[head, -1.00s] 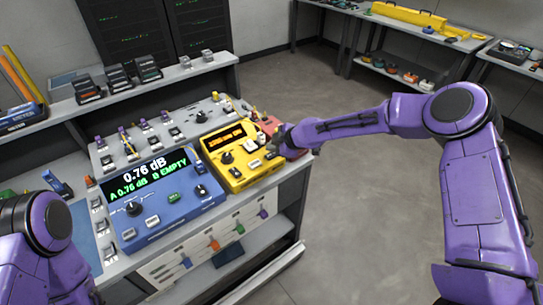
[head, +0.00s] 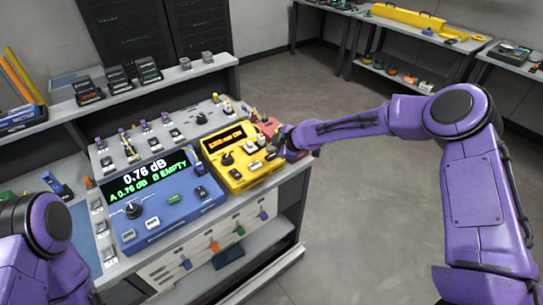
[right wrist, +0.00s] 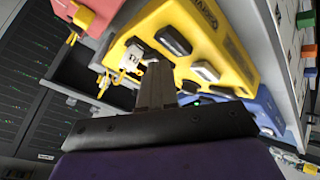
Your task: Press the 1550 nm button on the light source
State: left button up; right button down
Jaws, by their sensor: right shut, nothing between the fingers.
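The yellow light source (head: 240,172) stands on the bench with an orange lit display (head: 224,139), whose small text I cannot read surely. A dark knob and several buttons are on its front face. My right gripper (head: 277,141) is at the light source's right end. Its shut, empty fingers (right wrist: 157,68) are close to the buttons; contact is unclear. Only part of my left arm shows; its gripper is out of view.
A blue meter (head: 165,208) reading 0.76 dB stands left of the light source. A red box (head: 268,127) is just beyond it. A white fibre connector (right wrist: 131,58) sits beside the fingers. Small parts lie on the grey panel behind. The floor to the right is clear.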

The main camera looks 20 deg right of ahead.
aim_at(273, 158)
dwell(0.7)
jog(key=shift+f+b, duration=0.35)
jog(key=shift+f, duration=0.1)
jog(key=shift+f+b, duration=0.4)
jog(key=shift+f, duration=0.05)
dwell(0.5)
jog(key=shift+r, duration=0.15)
jog(key=shift+r+p, duration=0.6)
jog(key=shift+r, duration=0.15)
notch_tip(273, 158, up, 5)
jog(key=p, duration=0.3)
jog(key=shift+p, duration=0.4)
